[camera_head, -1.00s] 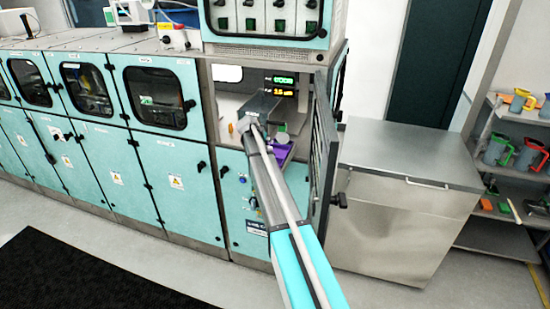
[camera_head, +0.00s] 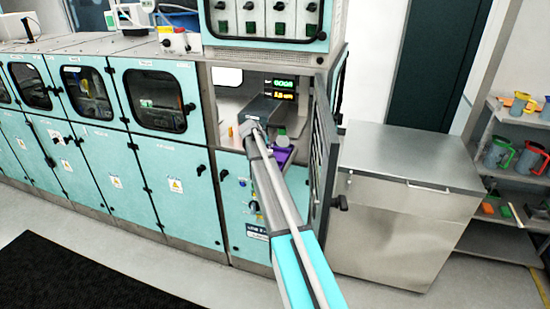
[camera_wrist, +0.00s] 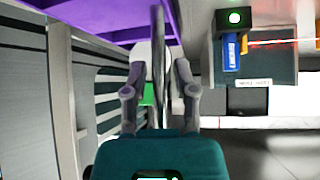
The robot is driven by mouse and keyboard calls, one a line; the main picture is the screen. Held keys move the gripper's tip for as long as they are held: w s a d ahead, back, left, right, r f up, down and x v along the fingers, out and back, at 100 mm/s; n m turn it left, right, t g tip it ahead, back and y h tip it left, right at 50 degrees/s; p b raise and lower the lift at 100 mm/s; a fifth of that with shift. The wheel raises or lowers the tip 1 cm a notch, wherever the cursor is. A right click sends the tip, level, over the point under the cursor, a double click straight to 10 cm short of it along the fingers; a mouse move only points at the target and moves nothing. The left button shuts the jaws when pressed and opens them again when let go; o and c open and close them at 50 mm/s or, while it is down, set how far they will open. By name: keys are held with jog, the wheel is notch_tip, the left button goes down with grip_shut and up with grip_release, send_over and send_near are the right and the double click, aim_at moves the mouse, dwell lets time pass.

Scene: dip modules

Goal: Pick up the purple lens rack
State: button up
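The purple lens rack (camera_head: 281,157) is partly visible in the open machine bay in the head view, just right of my arm's end. In the wrist view its purple surface (camera_wrist: 85,11) spans the upper left and reaches the far end of my gripper. My gripper (camera_wrist: 159,45) points toward this purple edge. Its two finger linkages show on either side of a thin upright grey strip. I cannot tell whether that strip is the closed fingers or something between them. In the head view my gripper is not clear behind the wrist.
The bay's open door (camera_head: 323,150) stands close to the right of my arm. A steel cabinet (camera_head: 405,165) is beyond it. In the wrist view a grey box with a blue part (camera_wrist: 255,62) is at the right, and slatted grey panels (camera_wrist: 20,90) are at the left.

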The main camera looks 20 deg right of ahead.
grip_shut()
jog(key=shift+w+r, duration=0.1)
jog(key=shift+r, duration=0.05)
jog(key=shift+w+a+r+p, duration=0.1)
jog(key=shift+a+r+p, duration=0.05)
jog(key=shift+r+p, duration=0.4)
notch_tip(320, 180, up, 10)
jog(key=p, duration=1)
jog(key=shift+r+p, duration=0.2)
jog(key=shift+p, duration=0.15)
jog(key=w+a, duration=1.3)
jog(key=a, duration=0.1)
jog(key=shift+w+a+f, duration=0.15)
jog(key=shift+a, duration=0.05)
